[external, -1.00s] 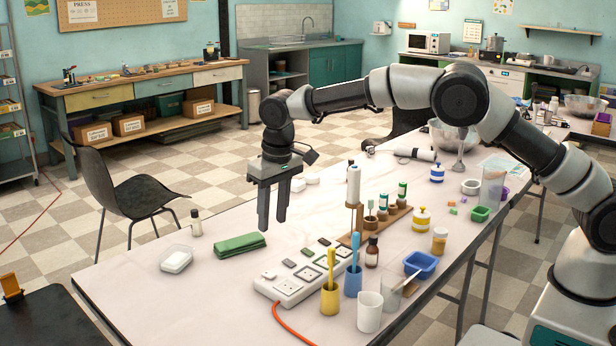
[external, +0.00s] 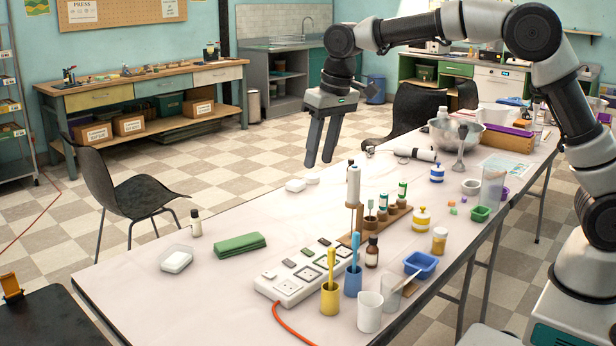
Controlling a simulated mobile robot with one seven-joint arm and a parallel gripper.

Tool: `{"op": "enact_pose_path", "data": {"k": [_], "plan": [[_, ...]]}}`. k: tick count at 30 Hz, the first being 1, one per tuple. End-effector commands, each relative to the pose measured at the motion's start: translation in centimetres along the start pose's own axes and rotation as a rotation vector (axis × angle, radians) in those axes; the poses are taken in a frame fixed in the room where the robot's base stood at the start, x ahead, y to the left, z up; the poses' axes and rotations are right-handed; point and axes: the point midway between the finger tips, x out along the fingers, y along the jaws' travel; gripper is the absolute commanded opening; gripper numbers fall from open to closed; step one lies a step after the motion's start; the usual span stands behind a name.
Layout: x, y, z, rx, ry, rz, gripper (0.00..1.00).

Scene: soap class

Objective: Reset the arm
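My gripper (external: 320,162) hangs in the air above the far side of the white table (external: 225,306), fingers pointing down and slightly left. The two dark fingers look parallel with a narrow gap between them, and nothing shows in that gap. My arm arches up from its base at the right edge, and its top runs close to the upper edge of the picture. The fingertips are apart from the objects on the table.
The table holds a power strip (external: 299,279), a green cloth (external: 239,244), a soap dish (external: 176,260), a wooden rack (external: 378,224), a blue tub (external: 420,264) and a metal bowl (external: 446,134). A chair (external: 130,190) stands left. The table's near left part is clear.

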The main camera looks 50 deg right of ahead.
Motion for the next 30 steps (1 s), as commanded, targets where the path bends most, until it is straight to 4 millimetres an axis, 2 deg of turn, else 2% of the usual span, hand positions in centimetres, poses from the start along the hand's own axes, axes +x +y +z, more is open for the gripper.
{"op": "enact_pose_path", "data": {"k": [1,3,7,11,15,21,28,30], "plan": [[-2.6,1.8,1.5,0.006,0.022,-0.011,0.36],[-5.3,3.9,3.8,0.007,0.048,-0.019,0.36],[-9.1,7.5,8.9,0.003,0.098,-0.026,0.36],[-11.4,10.4,14.8,-0.005,0.150,-0.022,0.36],[-12.0,12.6,20.5,-0.019,0.197,-0.009,0.36],[-11.2,14.4,26.2,-0.031,0.243,0.016,0.36],[-9.4,15.9,31.2,-0.043,0.286,0.048,0.36],[-12.2,15.6,30.3,-0.045,0.282,0.047,0.36]]}}
